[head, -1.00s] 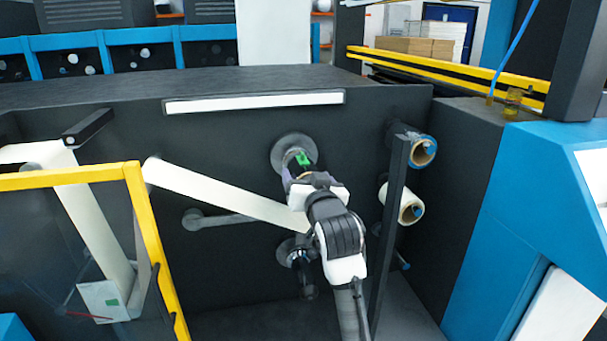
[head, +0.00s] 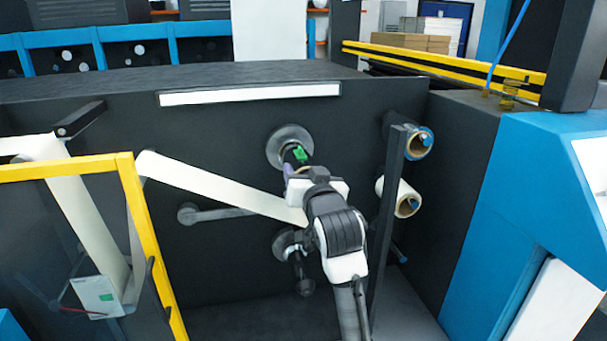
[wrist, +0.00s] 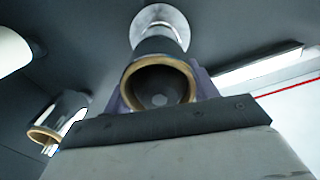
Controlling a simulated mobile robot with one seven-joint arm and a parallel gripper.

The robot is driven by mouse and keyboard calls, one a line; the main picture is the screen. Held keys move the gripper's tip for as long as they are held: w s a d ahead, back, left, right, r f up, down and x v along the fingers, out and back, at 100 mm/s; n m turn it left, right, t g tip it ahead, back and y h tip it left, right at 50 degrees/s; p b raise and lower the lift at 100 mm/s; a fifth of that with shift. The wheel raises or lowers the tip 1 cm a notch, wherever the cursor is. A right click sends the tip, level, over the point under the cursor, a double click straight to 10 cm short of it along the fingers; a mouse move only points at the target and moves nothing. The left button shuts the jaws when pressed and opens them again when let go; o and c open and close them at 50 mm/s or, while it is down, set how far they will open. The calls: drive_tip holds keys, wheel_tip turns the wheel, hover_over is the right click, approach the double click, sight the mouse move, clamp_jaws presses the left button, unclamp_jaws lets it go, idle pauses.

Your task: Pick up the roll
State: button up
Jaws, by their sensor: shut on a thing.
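The roll (wrist: 158,48) is a short dark cylinder with a brown cardboard core, seen end-on in the middle of the wrist view. My gripper (wrist: 160,88) is shut on it, with a purple finger at each side. Behind the roll, a pale shaft joins a round flange (wrist: 161,20) on the dark wall; I cannot tell whether the roll is still around the shaft. In the head view my gripper (head: 290,172) is just in front of the upper flange (head: 289,147). My wrist hides most of the roll there.
Two more rolls, an upper one (head: 418,142) and a lower one (head: 407,200), hang at the right behind a dark upright post (head: 390,215). A white web (head: 220,188) slants down toward my arm from the left. A yellow-framed guard (head: 145,235) stands at left.

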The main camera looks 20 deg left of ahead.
drive_tip(key=b+v, duration=0.8)
drive_tip(key=v, duration=0.8)
drive_tip(key=shift+s+d, duration=0.1)
drive_tip(key=shift+s, duration=0.05)
drive_tip(key=shift+d+f, duration=0.1)
idle(0.3)
